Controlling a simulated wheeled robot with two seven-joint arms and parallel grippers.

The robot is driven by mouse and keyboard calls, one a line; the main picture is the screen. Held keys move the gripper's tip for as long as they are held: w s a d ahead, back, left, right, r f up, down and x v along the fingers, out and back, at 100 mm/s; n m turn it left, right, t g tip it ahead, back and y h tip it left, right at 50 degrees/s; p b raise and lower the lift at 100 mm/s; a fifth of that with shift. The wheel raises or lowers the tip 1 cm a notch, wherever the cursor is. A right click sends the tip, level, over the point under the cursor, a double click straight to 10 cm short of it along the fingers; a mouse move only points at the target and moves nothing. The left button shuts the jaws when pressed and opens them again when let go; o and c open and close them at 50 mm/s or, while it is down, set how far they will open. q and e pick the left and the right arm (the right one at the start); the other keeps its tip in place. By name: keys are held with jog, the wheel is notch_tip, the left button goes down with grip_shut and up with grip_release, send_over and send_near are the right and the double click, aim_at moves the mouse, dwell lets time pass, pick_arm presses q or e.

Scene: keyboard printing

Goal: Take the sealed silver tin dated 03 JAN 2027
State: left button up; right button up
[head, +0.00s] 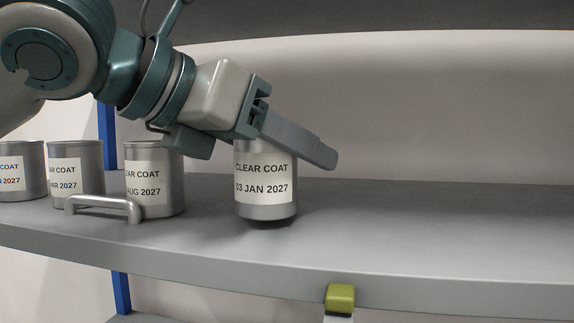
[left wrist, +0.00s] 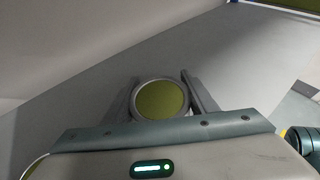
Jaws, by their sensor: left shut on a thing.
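A silver tin (head: 265,205) labelled CLEAR COAT, 03 JAN 2027 is upright at the middle of the head view. A dark shadow lies under its base, and it looks just clear of the shelf (head: 420,245). My left gripper (head: 300,146) comes from the upper left and is shut on the upper part of this tin. In the left wrist view the tin's round olive-green top (left wrist: 160,102) shows between the two fingers, with a pale rim around it. The top looks closed. My right gripper is not in view.
To the left stand three more silver tins: one marked AUG 2027 (head: 170,198), one partly readable (head: 85,160), one cut by the edge (head: 20,165). A metal handle (head: 103,203) is in front of them. An olive block (head: 340,298) is at the shelf's front edge. The right side is clear.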

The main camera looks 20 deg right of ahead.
pick_arm(q)
jog(key=s+d+r+b, duration=0.4)
jog(key=s+r+b, duration=0.2)
jog(key=s+r, duration=0.4)
jog(key=shift+s+d, duration=0.4)
